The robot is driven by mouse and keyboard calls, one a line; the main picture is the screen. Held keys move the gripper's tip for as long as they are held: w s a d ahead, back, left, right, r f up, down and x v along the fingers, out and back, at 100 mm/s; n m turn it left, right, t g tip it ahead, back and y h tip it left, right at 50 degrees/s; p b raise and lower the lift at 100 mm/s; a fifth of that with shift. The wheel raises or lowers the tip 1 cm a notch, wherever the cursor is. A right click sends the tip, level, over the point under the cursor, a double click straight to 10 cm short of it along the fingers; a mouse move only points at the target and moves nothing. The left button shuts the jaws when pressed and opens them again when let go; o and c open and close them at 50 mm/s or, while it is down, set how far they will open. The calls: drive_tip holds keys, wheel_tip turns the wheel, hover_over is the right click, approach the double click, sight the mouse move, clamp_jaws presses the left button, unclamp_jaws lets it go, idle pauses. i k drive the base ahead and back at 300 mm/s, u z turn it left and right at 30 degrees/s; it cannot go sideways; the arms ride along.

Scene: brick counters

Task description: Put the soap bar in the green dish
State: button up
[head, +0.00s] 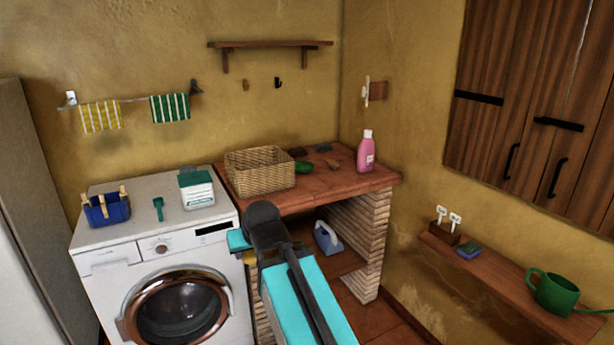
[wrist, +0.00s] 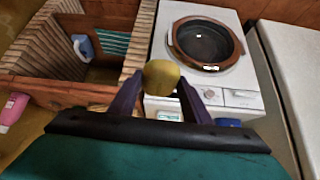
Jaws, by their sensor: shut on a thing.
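The yellow soap bar (wrist: 161,75) is between the two dark fingers of my gripper (wrist: 160,88) in the wrist view, and the gripper is shut on it. In the head view a bit of the yellow soap (head: 249,258) shows beside my wrist, in front of the gap between washer and counter. The fingers are mostly hidden there by my arm. The green dish (head: 304,168) sits on the tiled counter, right of the wicker basket. It is apart from my gripper, farther back and to the right. I cannot see inside the dish well.
The wicker basket (head: 260,171) stands on the brick counter (head: 330,183), left of the dish. A pink bottle (head: 366,153), a small brown item (head: 333,164) and dark flat items (head: 323,148) are nearby. The washing machine (head: 160,250) holds a blue basket (head: 106,209) and a box (head: 196,190).

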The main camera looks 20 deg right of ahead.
sight(303, 168)
drive_tip(key=k, duration=0.9)
drive_tip(key=z, duration=0.45)
drive_tip(key=i, duration=1.7)
drive_tip(key=u, duration=0.4)
drive_tip(key=i, duration=0.55)
drive_tip(key=u, duration=0.35)
